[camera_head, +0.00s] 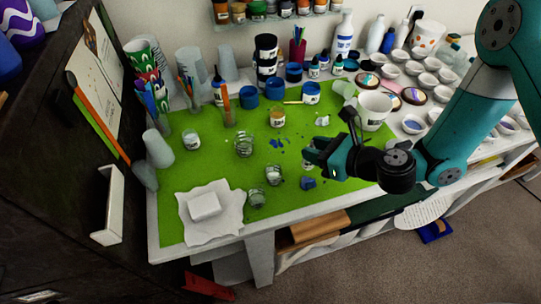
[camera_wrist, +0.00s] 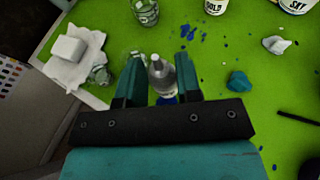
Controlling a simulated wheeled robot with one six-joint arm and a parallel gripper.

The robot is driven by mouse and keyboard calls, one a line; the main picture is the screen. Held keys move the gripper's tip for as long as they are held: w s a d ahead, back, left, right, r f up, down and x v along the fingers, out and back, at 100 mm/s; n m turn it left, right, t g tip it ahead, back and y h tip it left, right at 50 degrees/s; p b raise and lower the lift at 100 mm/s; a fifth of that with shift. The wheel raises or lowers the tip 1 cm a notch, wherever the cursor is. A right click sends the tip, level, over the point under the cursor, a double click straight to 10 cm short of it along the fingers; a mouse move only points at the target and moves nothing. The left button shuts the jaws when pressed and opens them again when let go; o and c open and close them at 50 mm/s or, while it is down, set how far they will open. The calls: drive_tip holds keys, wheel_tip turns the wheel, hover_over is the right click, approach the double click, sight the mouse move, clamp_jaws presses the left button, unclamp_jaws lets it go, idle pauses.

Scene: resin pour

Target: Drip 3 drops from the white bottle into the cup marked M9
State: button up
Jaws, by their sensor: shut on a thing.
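My gripper (camera_head: 308,155) is shut on a small pale bottle (camera_wrist: 161,76) with a narrow nozzle, held between the two teal fingers in the wrist view. In the head view the fingers mostly hide it, and I cannot tell its tilt. Several small clear cups stand on the green mat: one left of the gripper (camera_head: 273,175), one nearer the front edge (camera_head: 257,198), one further back (camera_head: 244,148) and one at the far left (camera_head: 192,143). In the wrist view one cup (camera_wrist: 98,75) is left of the fingers and another (camera_wrist: 145,12) beyond them. No M9 marking is readable.
A white block (camera_head: 204,206) lies on crumpled paper at the front left of the green mat (camera_head: 215,170). A gold jar (camera_head: 277,118), a sky jar (camera_head: 311,92) and a white mug (camera_head: 373,110) stand behind. A blue lump (camera_head: 308,183) lies near the gripper.

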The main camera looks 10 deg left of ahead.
drive_tip(key=shift+n+g, duration=0.3)
drive_tip(key=shift+n, duration=0.3)
drive_tip(key=s+a, duration=0.2)
drive_tip(key=a, duration=0.1)
drive_tip(key=s+a+r, duration=0.1)
drive_tip(key=s+a, duration=0.5)
drive_tip(key=a, duration=0.1)
drive_tip(key=shift+r, duration=0.15)
wheel_tip(320, 180, down, 3)
drive_tip(key=n+t+b, duration=0.2)
drive_tip(key=n+b, duration=0.2)
drive_tip(key=n+t+b, duration=0.2)
drive_tip(key=n+b, duration=0.2)
drive_tip(key=shift+s+r+t, duration=0.1)
drive_tip(key=shift+s+t, duration=0.05)
drive_tip(key=shift+t, duration=0.25)
drive_tip(key=shift+f+n+t+y+b, duration=0.3)
drive_tip(key=shift+n+b, duration=0.2)
drive_tip(key=shift+b, duration=0.25)
drive_tip(key=f+n+b, duration=0.1)
drive_tip(key=n+b, duration=0.1)
drive_tip(key=b, duration=0.2)
drive_tip(key=f+n+t+y+b, duration=0.1)
drive_tip(key=f+n+b, duration=0.1)
drive_tip(key=b, duration=0.3)
drive_tip(key=shift+w, duration=0.2)
drive_tip(key=shift+r+n+y, duration=0.3)
drive_tip(key=shift+r+n, duration=0.1)
drive_tip(key=shift+r, duration=0.05)
